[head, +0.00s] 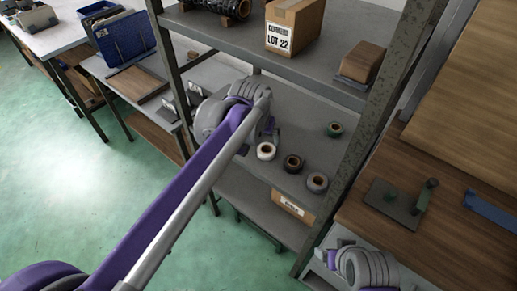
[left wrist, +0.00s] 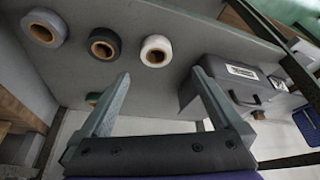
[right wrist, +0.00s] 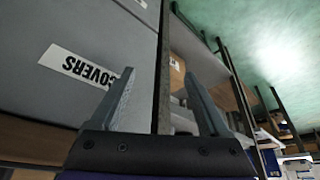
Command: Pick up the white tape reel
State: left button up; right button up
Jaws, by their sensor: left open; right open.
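The white tape reel (head: 266,151) lies on the middle shelf (head: 300,143) at the left end of a row of reels. In the left wrist view the white reel (left wrist: 156,51) is beyond and between the fingertips of my left gripper (left wrist: 160,76), which is open, empty and apart from it. My right gripper (right wrist: 158,72) is open and empty, facing a grey surface labelled COVERS (right wrist: 85,67), away from the reels.
A dark-cored reel (head: 293,163), a grey reel (head: 317,182) and a green reel (head: 334,129) share the shelf. A grey case (left wrist: 228,84) stands near my left gripper's right finger. The upper shelf (head: 305,62) and metal posts bound the space.

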aim_at(266, 148)
pick_arm(q)
jog(key=x, duration=0.4)
jog(key=shift+d, duration=0.1)
jog(key=x, duration=0.2)
jog(key=b+x, duration=0.1)
jog(key=x, duration=0.2)
jog(key=shift+w+d+f, duration=0.25)
jog(key=shift+d, duration=0.05)
jog(key=c, duration=1.4)
